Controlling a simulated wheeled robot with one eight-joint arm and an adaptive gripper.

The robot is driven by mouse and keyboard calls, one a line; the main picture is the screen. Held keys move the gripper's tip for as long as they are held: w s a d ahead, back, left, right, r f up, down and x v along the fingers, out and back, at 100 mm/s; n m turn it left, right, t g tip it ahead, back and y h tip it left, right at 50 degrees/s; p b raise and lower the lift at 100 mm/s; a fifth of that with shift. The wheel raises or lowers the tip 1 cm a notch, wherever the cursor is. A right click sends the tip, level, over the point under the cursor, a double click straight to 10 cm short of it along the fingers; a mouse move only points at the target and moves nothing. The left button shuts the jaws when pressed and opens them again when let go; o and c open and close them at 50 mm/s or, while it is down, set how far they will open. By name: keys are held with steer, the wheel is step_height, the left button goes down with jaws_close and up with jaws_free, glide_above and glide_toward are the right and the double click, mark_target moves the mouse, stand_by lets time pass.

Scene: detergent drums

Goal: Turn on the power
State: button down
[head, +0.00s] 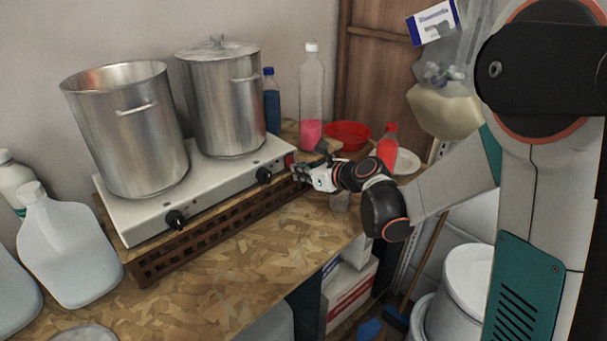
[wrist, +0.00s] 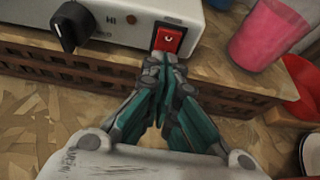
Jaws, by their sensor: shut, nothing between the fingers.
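A white two-burner hot plate (head: 150,222) stands on a dark lattice base on the wooden counter. Its red power switch (wrist: 169,39) is on the right end of the front panel, right of a black knob (wrist: 75,26). In the head view the switch (head: 289,161) shows small beside my gripper (head: 318,156). In the wrist view my gripper (wrist: 160,68) is shut and empty, its fingertips just below the switch. I cannot tell whether the tips touch it. The switch's lower edge is close behind the fingertips.
Two metal pots (head: 125,130) (head: 222,100) stand on the hot plate. A bottle with pink liquid (head: 311,100), a red bowl (head: 348,135) and a red bottle (head: 387,147) stand near my gripper. White jugs (head: 65,245) are at the left. The front counter is mostly clear.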

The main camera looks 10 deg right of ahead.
steer(key=shift+w+a+f+b, duration=0.2)
steer(key=shift+w+f+b, duration=0.05)
steer(key=shift+b, duration=0.05)
steer(key=shift+r, duration=0.1)
steer(key=shift+r+p, duration=0.55)
steer(key=shift+r, duration=0.3)
